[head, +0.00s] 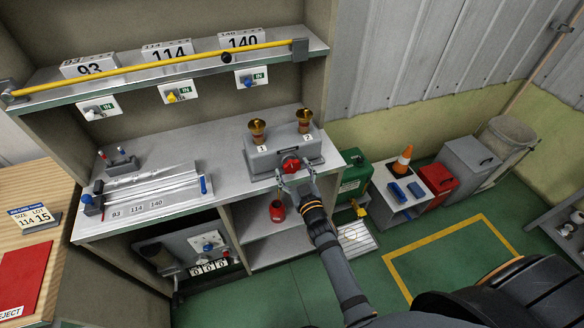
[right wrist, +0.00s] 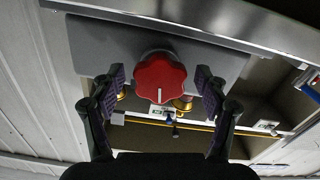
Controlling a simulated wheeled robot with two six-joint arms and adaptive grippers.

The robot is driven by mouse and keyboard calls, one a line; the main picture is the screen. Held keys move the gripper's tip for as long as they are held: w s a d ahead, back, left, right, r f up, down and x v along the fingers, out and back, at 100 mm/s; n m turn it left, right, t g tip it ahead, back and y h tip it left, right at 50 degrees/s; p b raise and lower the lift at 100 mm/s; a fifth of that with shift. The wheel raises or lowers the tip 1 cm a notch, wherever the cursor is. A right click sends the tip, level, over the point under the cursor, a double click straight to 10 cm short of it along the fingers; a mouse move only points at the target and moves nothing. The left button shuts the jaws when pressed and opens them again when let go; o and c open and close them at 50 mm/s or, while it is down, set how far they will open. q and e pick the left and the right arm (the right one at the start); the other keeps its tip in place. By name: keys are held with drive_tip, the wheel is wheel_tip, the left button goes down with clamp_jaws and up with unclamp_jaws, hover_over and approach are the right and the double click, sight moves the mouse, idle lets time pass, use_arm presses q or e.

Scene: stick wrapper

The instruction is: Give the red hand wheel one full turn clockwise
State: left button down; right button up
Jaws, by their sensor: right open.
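The red hand wheel (head: 291,165) sits on the front of a grey box (head: 262,161) on the metal bench. In the right wrist view the wheel (right wrist: 160,78) is a lobed red knob with a white mark pointing toward the picture's bottom. My right gripper (head: 294,183) is open just in front of the wheel. In the right wrist view its fingers (right wrist: 160,92) stand on either side of the wheel, with a gap on both sides, not touching it. My left gripper is not in view.
Two brass cups, labelled 1 (head: 257,130) and 2 (head: 304,119), stand on the box. A slotted tray (head: 150,194) lies left on the bench. A shelf (head: 180,65) with a yellow rod (head: 150,71) runs above. A green case (head: 355,178) stands right of the bench.

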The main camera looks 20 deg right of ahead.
drive_tip(key=shift+w, duration=0.55)
drive_tip(key=shift+c, duration=0.4)
drive_tip(key=c, duration=1.1)
drive_tip(key=shift+r+m, duration=0.2)
drive_tip(key=shift+m, duration=0.1)
drive_tip(key=shift+f+m+p, duration=0.15)
drive_tip(key=shift+m+p, duration=0.3)
drive_tip(key=shift+m, duration=0.05)
drive_tip(key=o, duration=1.2)
